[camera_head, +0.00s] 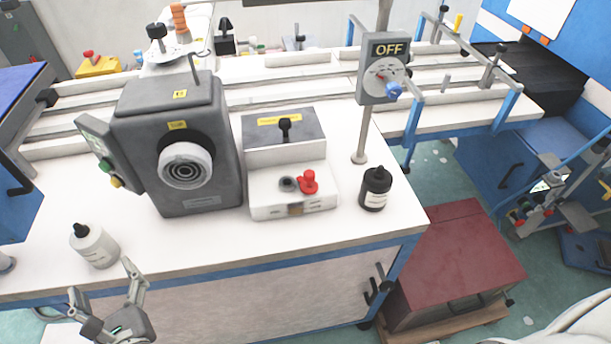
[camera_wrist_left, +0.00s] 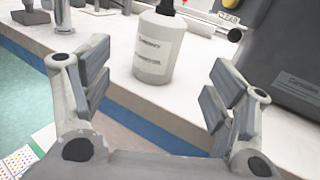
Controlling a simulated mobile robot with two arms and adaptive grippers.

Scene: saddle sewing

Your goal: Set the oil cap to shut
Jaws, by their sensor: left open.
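A red cap (camera_head: 308,182) stands on the front of the white box (camera_head: 265,202) in the middle of the table, beside a small grey round fitting (camera_head: 289,185). It looks like the oil cap. I cannot tell whether the fitting is an open hole or covered. My left gripper (camera_head: 101,280) is open and empty at the table's front left edge, well to the left of the cap. A white bottle with a black top (camera_head: 95,247) stands just beyond its fingers. The left wrist view shows this bottle (camera_wrist_left: 154,52) between and beyond the spread fingers. My right gripper is not in view.
A large dark grey machine (camera_head: 206,118) with a round dial stands left of the white box. A black bottle (camera_head: 376,190) and a post with an OFF switch box (camera_head: 385,72) stand to its right. The table's front strip (camera_head: 230,245) is clear.

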